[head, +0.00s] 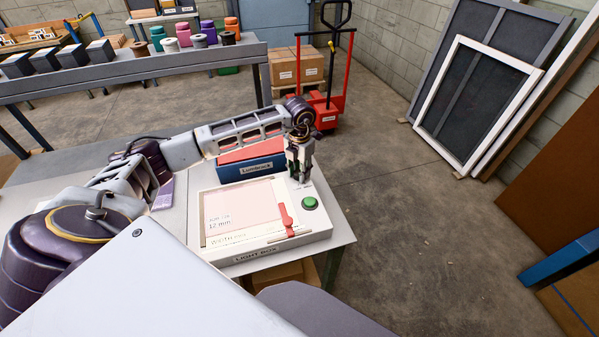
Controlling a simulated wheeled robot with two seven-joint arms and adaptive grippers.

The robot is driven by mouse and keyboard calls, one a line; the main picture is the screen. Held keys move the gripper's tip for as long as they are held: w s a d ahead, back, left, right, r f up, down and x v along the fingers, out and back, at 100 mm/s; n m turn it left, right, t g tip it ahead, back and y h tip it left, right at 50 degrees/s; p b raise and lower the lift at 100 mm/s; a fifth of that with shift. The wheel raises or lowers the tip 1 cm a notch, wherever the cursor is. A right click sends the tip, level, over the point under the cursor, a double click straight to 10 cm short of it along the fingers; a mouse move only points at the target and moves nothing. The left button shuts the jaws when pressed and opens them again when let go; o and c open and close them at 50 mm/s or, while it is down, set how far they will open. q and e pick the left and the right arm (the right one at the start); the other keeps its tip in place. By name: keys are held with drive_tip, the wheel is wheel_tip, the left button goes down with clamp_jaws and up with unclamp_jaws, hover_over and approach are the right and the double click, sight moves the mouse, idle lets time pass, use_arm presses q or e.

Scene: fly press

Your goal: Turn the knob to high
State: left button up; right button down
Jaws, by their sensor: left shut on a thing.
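The light box (318,234) is a white flat case with a pale pink panel (243,205), on the table in front of me. My left gripper (301,177) points down at its far right corner. Its fingers are shut on the knob there, which they hide almost wholly; its setting cannot be read. A round green button (309,203) and a red slider (286,218) sit on the box just nearer to me than the gripper. My right gripper is out of view.
A blue and red box labelled Lumirack (250,168) stands right behind the light box, close under my left forearm. The table's right edge (347,232) is close to the light box. A red pallet truck (326,112) and stacked cartons (292,66) stand farther back.

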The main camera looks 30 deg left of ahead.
sight(299, 172)
use_arm(q)
drive_tip(key=shift+r+n, duration=0.1)
drive_tip(key=shift+n, duration=0.9)
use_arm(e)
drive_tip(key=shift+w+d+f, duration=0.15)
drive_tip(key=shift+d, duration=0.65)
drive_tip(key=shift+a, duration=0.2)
use_arm(q)
drive_tip(key=o, duration=1)
wheel_tip(299, 172, up, 12)
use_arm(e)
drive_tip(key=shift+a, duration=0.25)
